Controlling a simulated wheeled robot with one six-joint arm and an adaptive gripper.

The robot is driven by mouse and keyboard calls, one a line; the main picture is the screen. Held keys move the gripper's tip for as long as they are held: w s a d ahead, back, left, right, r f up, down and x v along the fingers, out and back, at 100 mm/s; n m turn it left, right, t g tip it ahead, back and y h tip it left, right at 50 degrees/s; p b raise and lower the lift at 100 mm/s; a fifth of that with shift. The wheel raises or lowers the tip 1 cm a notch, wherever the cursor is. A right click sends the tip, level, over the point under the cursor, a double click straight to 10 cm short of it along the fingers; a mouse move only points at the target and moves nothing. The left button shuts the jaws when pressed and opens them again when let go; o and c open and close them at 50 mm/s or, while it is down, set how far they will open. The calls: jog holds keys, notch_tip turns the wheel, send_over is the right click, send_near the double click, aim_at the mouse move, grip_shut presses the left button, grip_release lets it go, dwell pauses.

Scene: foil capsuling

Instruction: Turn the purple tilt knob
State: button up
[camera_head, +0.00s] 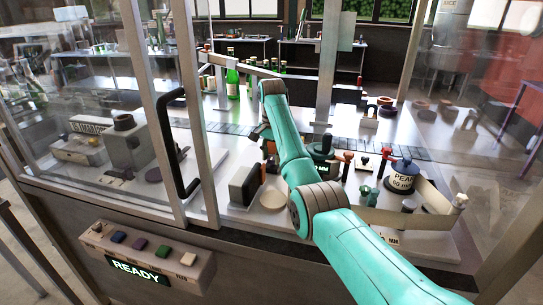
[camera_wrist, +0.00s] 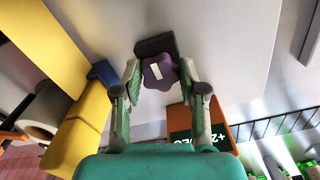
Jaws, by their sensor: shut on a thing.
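In the wrist view the purple tilt knob (camera_wrist: 168,84) is a lobed knob with a white pointer mark, seated by a dark block (camera_wrist: 155,44) on a pale surface. The white mark runs nearly up and down in the picture, slightly tilted. My gripper (camera_wrist: 160,74) has one finger on each side of the knob and is shut on it. In the head view my own arm crosses the bench, and I cannot make out the knob there.
A yellow block (camera_wrist: 80,120) with a blue piece (camera_wrist: 103,73) stands close left of my gripper. In the head view a glass door with a black handle (camera_head: 163,145) stands left of my arm.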

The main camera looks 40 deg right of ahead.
jog(key=n, duration=0.3)
jog(key=shift+s+n, duration=0.1)
jog(key=shift+n, duration=0.3)
jog(key=n, duration=0.4)
jog(key=shift+d+n, duration=0.1)
jog(key=shift+n, duration=0.2)
jog(key=n, duration=0.3)
jog(key=shift+s+n, duration=0.1)
jog(key=shift+n, duration=0.2)
jog(key=shift+d+n, duration=0.1)
jog(key=shift+n, duration=1.7)
jog(key=o, duration=1.1)
jog(key=shift+o, duration=0.2)
